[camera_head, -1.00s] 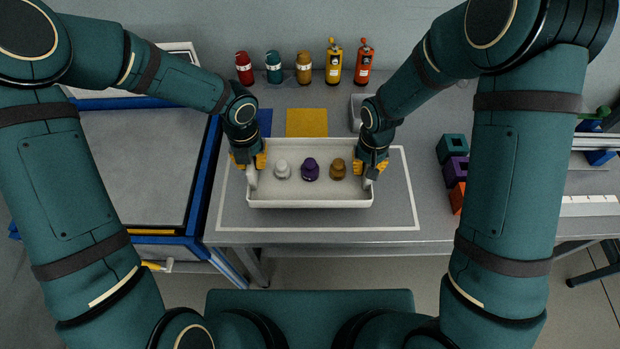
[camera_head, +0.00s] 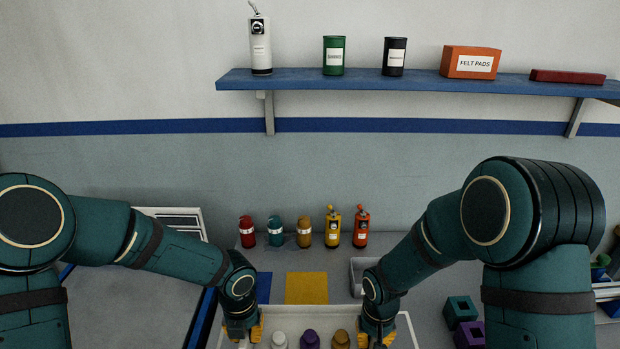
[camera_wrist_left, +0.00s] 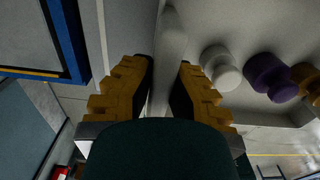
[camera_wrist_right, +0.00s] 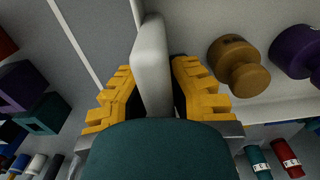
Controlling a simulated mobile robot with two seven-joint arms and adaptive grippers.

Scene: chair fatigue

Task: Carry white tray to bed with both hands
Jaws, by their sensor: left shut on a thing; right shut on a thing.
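The white tray (camera_head: 309,315) shows at the bottom edge of the head view, its near part cut off. It holds a white knob (camera_head: 279,340), a purple knob (camera_head: 310,340) and a brown knob (camera_head: 340,340), all upright. My left gripper (camera_head: 243,332) is shut on the tray's left wall, which shows between its yellow fingers in the left wrist view (camera_wrist_left: 168,60). My right gripper (camera_head: 377,335) is shut on the right wall. I cannot tell whether the tray is off the table. A blue-edged grey bed (camera_head: 203,318) lies left of the table.
Red, teal and brown jars (camera_head: 276,231) and yellow and orange bottles (camera_head: 333,228) stand along the table's back. A small grey bin (camera_head: 358,275) is behind my right gripper. Teal and purple blocks (camera_head: 461,309) sit right. A blue shelf (camera_head: 400,84) is above.

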